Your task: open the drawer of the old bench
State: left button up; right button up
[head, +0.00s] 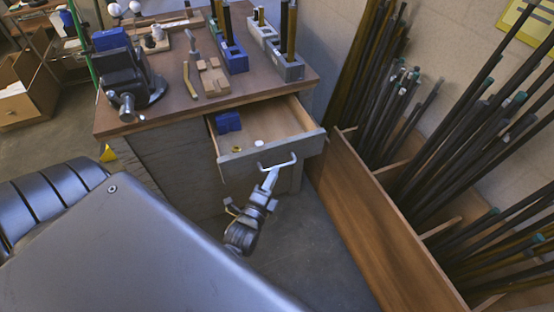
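The old bench (160,125) has a brown top and a grey worn front. Its drawer (272,148) is pulled part way out, so its inside shows. A pale bar handle (286,163) sits on the drawer's front. My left gripper (271,172) is at the left part of this handle, its fingers close together and appearing shut on the bar. Inside the drawer lie a blue block (228,122), a small yellow ring (236,150) and a white round piece (259,143). My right gripper is not in view.
On the bench top stand a dark vise (130,80), blue and grey holders (234,58) and wooden pieces (213,77). A wooden rack (375,220) with many dark rods stands close on the right. Bare floor (310,250) lies before the drawer.

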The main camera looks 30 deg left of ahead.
pick_arm(q)
jog(key=r+v, duration=0.1)
jog(key=v, duration=0.5)
jog(key=shift+s+f, duration=0.3)
jog(key=shift+f, duration=0.2)
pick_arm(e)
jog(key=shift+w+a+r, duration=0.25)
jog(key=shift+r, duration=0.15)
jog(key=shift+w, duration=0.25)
